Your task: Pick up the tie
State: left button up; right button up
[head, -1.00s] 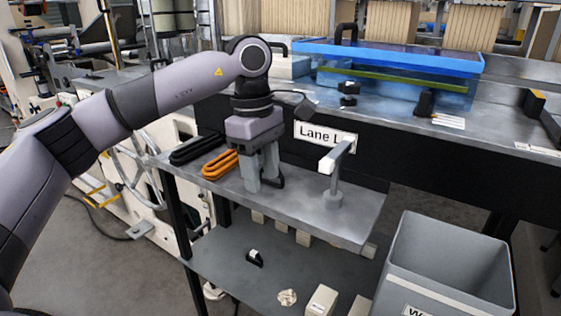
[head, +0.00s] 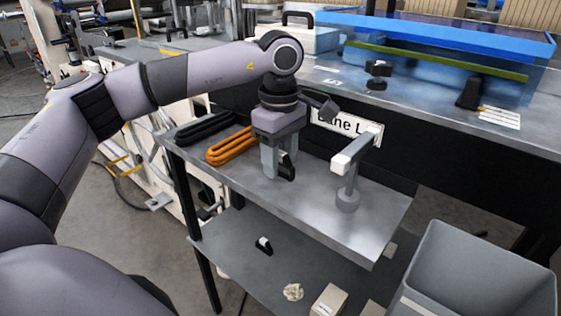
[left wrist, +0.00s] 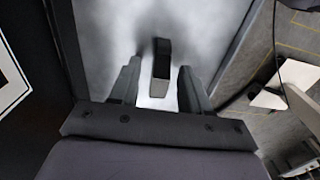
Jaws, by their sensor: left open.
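A small dark piece with a grey end, likely the tie (left wrist: 161,62), lies on the bright metal shelf top in the left wrist view. In the head view a dark bit of it (head: 288,168) shows beside a finger. My left gripper (head: 279,172) points down over the shelf, open, and its fingers also show in the left wrist view (left wrist: 160,84). The piece lies between the fingers there, with gaps on both sides. Whether the fingertips touch the shelf I cannot tell. My right gripper is not in view.
Orange (head: 232,145) and black (head: 206,129) looped bundles lie left of the gripper on the upper shelf (head: 315,205). A grey post with a white-ended arm (head: 347,195) stands to the right. A grey bin (head: 470,270) is at the lower right. Small items lie on the lower shelf.

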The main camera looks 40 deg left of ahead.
pick_arm(q)
jog(key=shift+f, duration=0.2)
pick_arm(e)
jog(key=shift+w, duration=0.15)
pick_arm(q)
jog(key=c, duration=0.8)
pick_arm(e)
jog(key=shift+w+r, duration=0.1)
pick_arm(q)
jog(key=shift+c, duration=0.2)
